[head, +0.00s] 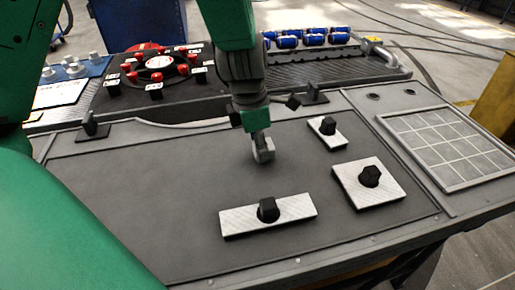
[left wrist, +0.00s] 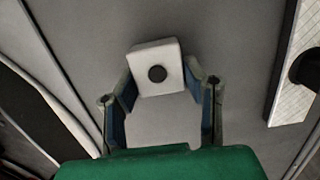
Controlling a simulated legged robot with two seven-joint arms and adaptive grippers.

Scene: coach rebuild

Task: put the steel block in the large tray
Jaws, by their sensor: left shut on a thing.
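My left gripper (head: 262,142) hangs over the dark work surface near the middle of the head view. It is shut on a small pale grey block, the steel block (head: 263,154). In the left wrist view the block (left wrist: 157,52) sits between the fingertips (left wrist: 160,84) and has a dark round spot on its face. The block is low over the surface; I cannot tell whether it touches. A rimmed tray with a grid floor (head: 445,147) is at the right; it looks like the large tray. My right gripper is not in view.
Three light plates with black knobs lie on the surface: a long one (head: 240,220), a square one (head: 385,193) and a small one (head: 325,138). Behind are a board with red knobs (head: 160,70) and a rack of blue cylinders (head: 313,38). The surface left of the gripper is clear.

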